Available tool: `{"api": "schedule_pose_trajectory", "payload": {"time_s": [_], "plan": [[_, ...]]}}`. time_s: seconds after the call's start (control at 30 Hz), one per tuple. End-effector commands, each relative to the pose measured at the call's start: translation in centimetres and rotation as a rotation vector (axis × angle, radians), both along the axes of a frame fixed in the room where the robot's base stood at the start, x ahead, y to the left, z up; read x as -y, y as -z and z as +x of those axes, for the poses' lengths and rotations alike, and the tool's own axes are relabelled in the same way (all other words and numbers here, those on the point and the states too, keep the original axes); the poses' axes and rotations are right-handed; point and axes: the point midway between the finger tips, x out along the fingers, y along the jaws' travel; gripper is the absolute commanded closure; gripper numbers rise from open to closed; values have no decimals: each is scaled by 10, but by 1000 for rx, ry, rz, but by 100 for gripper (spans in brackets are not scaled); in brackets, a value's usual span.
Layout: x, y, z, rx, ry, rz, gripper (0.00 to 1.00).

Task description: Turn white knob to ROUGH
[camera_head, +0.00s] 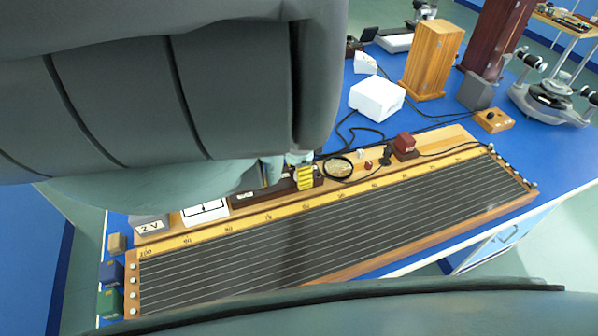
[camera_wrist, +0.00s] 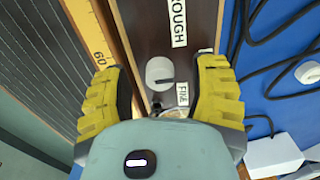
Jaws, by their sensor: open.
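The white knob (camera_wrist: 159,72) sits on a dark brown panel (camera_wrist: 143,25) in the wrist view. A dark mark lies across its lower right part, on the side of the FINE label (camera_wrist: 183,93). The ROUGH label (camera_wrist: 178,22) is above and right of the knob. My gripper (camera_wrist: 162,70) is open, its yellow fingers on either side of the knob, with a gap visible at each side. In the head view my gripper (camera_head: 304,178) is over the brown box, partly behind my arm. The knob is hidden there.
A long wired board with a scale (camera_head: 330,235) lies along the front of the blue bench. Black cables (camera_wrist: 245,45) run right of the panel. A white box (camera_head: 377,98) and a wooden case (camera_head: 432,60) stand behind. A dark red-topped block (camera_head: 405,145) is to the right.

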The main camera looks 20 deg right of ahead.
Motion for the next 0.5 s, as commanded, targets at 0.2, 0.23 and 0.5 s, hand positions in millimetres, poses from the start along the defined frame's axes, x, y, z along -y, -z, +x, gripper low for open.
{"api": "schedule_pose_trajectory", "payload": {"time_s": [0.2, 0.23, 0.5], "plan": [[0, 0, 0, 0, 0, 0, 45], [0, 0, 0, 0, 0, 0, 48], [0, 0, 0, 0, 0, -1, 76]]}}
